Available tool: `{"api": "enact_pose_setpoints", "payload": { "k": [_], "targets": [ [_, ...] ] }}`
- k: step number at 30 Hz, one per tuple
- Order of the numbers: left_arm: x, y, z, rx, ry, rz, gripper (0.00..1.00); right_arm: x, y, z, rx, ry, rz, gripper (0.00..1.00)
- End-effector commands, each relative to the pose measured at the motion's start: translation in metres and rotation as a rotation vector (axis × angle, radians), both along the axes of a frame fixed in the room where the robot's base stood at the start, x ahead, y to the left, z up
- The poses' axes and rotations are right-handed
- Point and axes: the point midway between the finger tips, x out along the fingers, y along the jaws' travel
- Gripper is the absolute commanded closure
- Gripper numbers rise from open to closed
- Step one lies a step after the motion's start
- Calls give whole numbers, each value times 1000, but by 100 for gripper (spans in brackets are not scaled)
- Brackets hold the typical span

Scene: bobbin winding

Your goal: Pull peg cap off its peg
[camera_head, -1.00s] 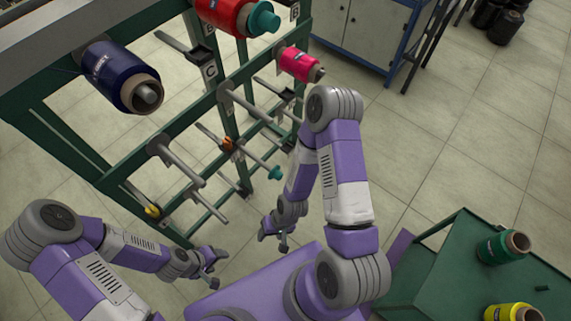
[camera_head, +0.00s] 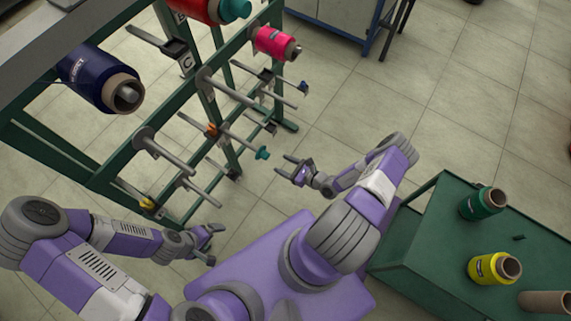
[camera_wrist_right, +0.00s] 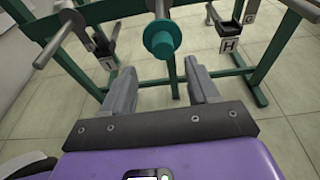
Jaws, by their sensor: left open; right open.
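A teal peg cap (camera_head: 262,153) sits on the end of a bare grey peg (camera_head: 236,139) on the green rack. The right wrist view shows a teal cap (camera_wrist_right: 163,40) facing the camera, on its peg (camera_wrist_right: 160,12). My right gripper (camera_head: 284,168) is open and empty, in front of and apart from the cap. In the wrist view the cap appears ahead, between and beyond the open fingers of the right gripper (camera_wrist_right: 159,75). My left gripper (camera_head: 212,244) is open and empty, low in front of the rack.
The rack (camera_head: 120,170) holds a navy spool (camera_head: 88,80), a red spool (camera_head: 200,8), a pink spool (camera_head: 271,42) and several bare pegs. A green table (camera_head: 440,238) at right carries green (camera_head: 475,204) and yellow (camera_head: 488,268) spools. Floor between is clear.

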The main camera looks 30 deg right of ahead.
Motion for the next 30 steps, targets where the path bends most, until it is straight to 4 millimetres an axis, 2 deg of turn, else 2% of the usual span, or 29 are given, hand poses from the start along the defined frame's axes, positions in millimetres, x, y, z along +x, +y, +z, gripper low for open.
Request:
{"api": "enact_pose_setpoints", "payload": {
  "k": [5, 15, 21, 30],
  "targets": [
    [0, 0, -5, 0, 0, 0, 0, 10, 0, -4, 2, -3, -17, 40],
    [0, 0, -22, 0, 0, 0, 0, 48, 17, -15, 3, -2, -14, 40],
    [0, 0, -24, 0, 0, 0, 0, 67, 26, -19, 3, -1, -13, 40],
    [0, 0, -26, 0, 0, 0, 0, 80, 30, -22, 2, 0, -14, 40]
  ]
}}
